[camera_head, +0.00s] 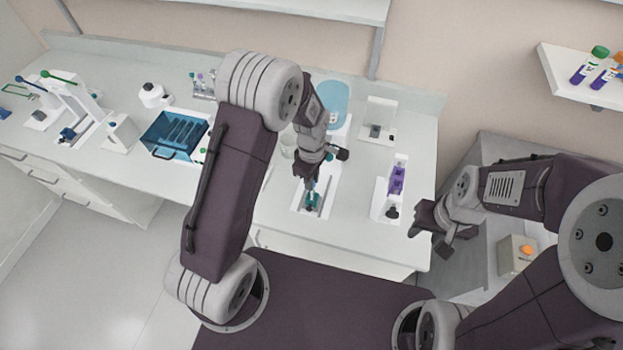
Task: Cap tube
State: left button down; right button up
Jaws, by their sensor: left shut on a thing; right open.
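My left gripper (311,186) points down over a small white tray (300,207) on the bench. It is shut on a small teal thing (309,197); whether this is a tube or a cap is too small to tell. A grey slender item (320,201) lies close beside it in the tray. My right gripper (437,232) is open and empty, off the bench's right front corner. A purple item (397,180) sits in a white holder (379,206) to the right, with a small dark piece (392,212) in front of it.
A blue see-through box (175,136) stands on the bench (352,236) to the left. A white stand (376,132) is behind. Tubes with green and other caps (590,64) lie on a wall shelf at upper right. An orange-buttoned box (516,256) is at lower right.

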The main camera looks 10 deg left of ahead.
pick_arm(q)
jog(key=shift+f, duration=0.35)
dwell(0.7)
jog(key=c, duration=1.3)
grip_release()
notch_tip(320, 180, up, 9)
jog(key=shift+r+b, duration=0.1)
jog(key=shift+b, duration=0.95)
